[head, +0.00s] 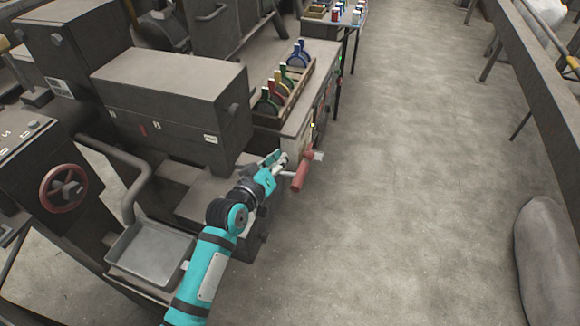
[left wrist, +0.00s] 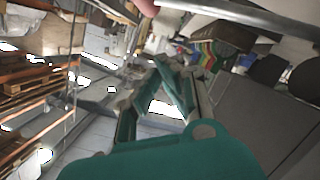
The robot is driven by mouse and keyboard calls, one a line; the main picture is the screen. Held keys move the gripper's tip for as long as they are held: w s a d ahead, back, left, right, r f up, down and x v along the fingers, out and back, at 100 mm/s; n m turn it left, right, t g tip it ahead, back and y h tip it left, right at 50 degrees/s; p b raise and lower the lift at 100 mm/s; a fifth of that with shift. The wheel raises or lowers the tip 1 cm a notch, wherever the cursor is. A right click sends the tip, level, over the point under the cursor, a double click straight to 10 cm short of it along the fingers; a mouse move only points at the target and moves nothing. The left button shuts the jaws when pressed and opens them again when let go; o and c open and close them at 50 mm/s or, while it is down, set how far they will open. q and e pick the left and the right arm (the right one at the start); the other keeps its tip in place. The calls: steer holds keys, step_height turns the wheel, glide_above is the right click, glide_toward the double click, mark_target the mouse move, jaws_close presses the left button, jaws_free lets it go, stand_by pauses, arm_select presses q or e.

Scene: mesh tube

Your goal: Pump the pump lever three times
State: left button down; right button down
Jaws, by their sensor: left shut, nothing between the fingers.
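The pump lever (head: 302,172) has a red cylindrical grip and sticks out from the front side of the grey machine bench, right of my left gripper. My left gripper (head: 281,158) is teal and grey, shut and empty, close beside the lever's red grip. I cannot tell whether they touch. In the left wrist view the gripper's fingers (left wrist: 160,66) come together, and a red piece, likely the lever grip (left wrist: 147,7), shows at the top edge. My right gripper is not in view.
A grey box-shaped machine (head: 175,95) stands left of the lever. A wooden rack (head: 285,95) with coloured handles sits on the bench behind it. A red handwheel (head: 64,188) and a metal tray (head: 150,252) are at the left. Open floor (head: 420,180) lies to the right.

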arm_select(q)
steer(key=d+f, duration=0.2)
steer(key=f, duration=0.1)
steer(key=shift+d+f+p, duration=0.2)
steer(key=shift+d+p, duration=0.1)
steer(key=shift+p, duration=0.05)
steer(key=shift+f, duration=0.1)
